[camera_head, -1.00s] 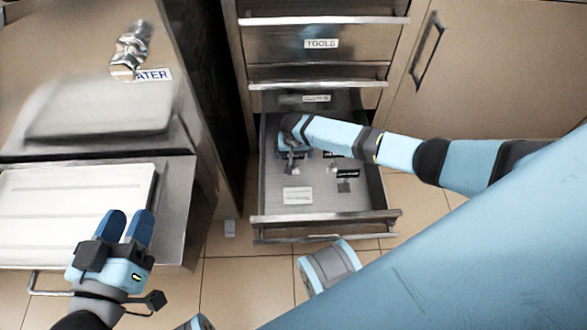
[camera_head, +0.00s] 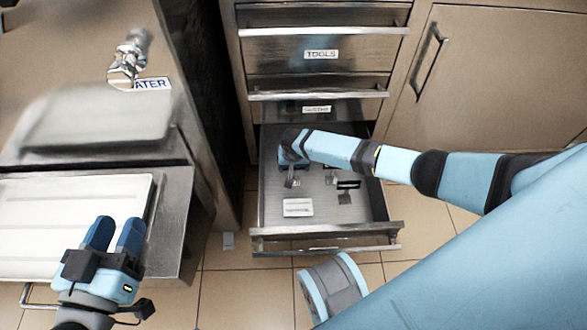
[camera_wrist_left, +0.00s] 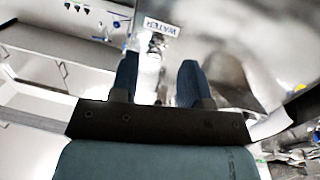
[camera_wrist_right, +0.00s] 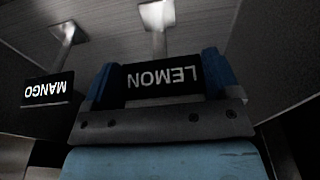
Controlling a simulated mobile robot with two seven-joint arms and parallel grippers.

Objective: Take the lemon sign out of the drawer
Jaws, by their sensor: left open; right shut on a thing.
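The lemon sign (camera_wrist_right: 160,80), a black plate with white letters, shows upside down in the right wrist view. It sits between the fingers of my right gripper (camera_wrist_right: 160,88), which is shut on it; a light stem and foot show beyond it. In the head view my right gripper (camera_head: 290,160) is inside the open drawer (camera_head: 275,215), at its left side, and its arm hides part of the drawer. My left gripper (camera_head: 117,235) is open and empty over the white tray; its fingers also show apart in the left wrist view (camera_wrist_left: 160,85).
The mango sign (camera_wrist_right: 48,90) is close beside the held sign. Another black sign (camera_head: 347,185) and a white card (camera_head: 298,207) lie in the drawer. A white tray (camera_head: 70,195) is at left. Closed drawers (camera_head: 320,55) are above the open one.

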